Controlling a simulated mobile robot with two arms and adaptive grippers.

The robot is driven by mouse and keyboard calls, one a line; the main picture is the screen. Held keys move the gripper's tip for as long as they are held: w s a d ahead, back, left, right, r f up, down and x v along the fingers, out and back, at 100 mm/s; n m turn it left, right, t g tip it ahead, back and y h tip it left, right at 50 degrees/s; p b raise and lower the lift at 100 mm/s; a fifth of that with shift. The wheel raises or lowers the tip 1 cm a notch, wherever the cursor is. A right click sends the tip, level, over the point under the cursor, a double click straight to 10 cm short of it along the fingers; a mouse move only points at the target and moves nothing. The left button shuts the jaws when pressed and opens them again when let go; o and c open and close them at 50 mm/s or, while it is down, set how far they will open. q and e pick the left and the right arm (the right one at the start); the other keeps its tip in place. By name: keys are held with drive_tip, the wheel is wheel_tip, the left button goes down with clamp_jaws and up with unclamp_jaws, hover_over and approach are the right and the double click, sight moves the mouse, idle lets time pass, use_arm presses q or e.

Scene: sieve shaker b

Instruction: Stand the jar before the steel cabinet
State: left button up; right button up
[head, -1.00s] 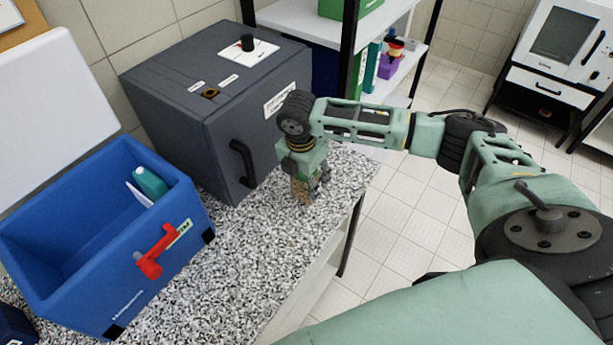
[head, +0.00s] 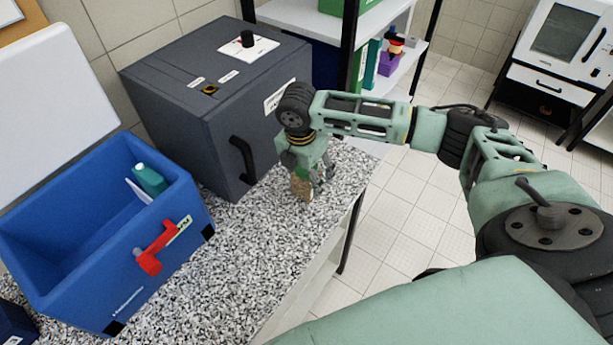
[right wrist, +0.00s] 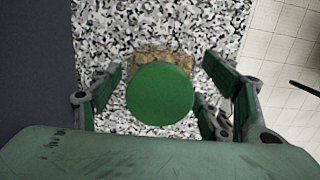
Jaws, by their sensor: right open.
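The jar (head: 301,187) stands upright on the speckled worktop, in front of the right part of the dark grey steel cabinet (head: 215,150). In the right wrist view its round green lid (right wrist: 160,93) is seen from above, with a strip of tan contents beyond it. My right gripper (head: 308,176) is directly above and around the jar. Its fingers (right wrist: 160,85) are spread on both sides of the lid, with worktop showing between them and the lid. The gripper hides the jar's upper part in the head view. My left gripper is not in view.
The worktop's right edge is close beside the jar. A shelf rack stands behind.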

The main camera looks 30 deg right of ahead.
drive_tip(key=r, duration=0.3)
drive_tip(key=r+b, duration=0.1)
drive_tip(key=r, duration=0.2)
drive_tip(key=a+r+b, duration=0.1)
drive_tip(key=r, duration=0.2)
drive_tip(key=shift+s+r, duration=0.15)
drive_tip(key=shift+r, duration=0.25)
drive_tip(key=shift+s+a+r, duration=0.1)
drive_tip(key=shift+r, duration=0.6)
drive_tip(key=shift+f, duration=0.1)
